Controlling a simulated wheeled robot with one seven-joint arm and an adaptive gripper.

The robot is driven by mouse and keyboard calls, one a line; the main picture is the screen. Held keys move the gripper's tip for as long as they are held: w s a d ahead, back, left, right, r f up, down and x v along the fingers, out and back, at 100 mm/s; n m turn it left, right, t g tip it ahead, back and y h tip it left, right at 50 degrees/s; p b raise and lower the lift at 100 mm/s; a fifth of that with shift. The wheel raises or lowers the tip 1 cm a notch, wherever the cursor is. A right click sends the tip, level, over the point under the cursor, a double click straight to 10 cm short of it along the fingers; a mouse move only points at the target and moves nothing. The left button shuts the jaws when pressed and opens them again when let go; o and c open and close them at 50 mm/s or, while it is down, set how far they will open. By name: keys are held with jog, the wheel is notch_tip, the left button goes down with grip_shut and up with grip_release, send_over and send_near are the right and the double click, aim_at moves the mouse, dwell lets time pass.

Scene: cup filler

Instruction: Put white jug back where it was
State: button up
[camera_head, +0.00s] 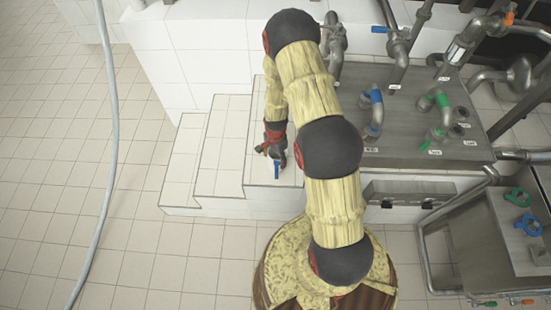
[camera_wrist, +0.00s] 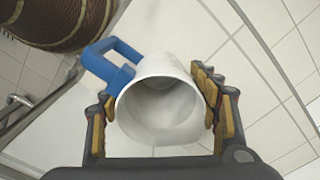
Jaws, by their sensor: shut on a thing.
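The white jug (camera_wrist: 160,112) with a blue handle (camera_wrist: 103,62) sits between the fingers of my gripper (camera_wrist: 157,97) in the wrist view. The fingers press on both sides of its body, and its open round mouth faces the camera. It looks empty. In the head view my gripper (camera_head: 272,153) points down over the tiled steps left of the metal counter. The jug's blue handle (camera_head: 277,169) shows just below the fingers; its white body is hard to pick out against the white tiles. I cannot tell whether the jug touches the step.
White tiled steps (camera_head: 222,150) lie under and left of my gripper. A metal counter (camera_head: 400,125) with several pipes and coloured valves stands to the right. A pale hose (camera_head: 112,110) runs down the left. The tiled floor (camera_head: 150,265) in front is clear.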

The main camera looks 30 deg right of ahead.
jog(key=o, duration=1.3)
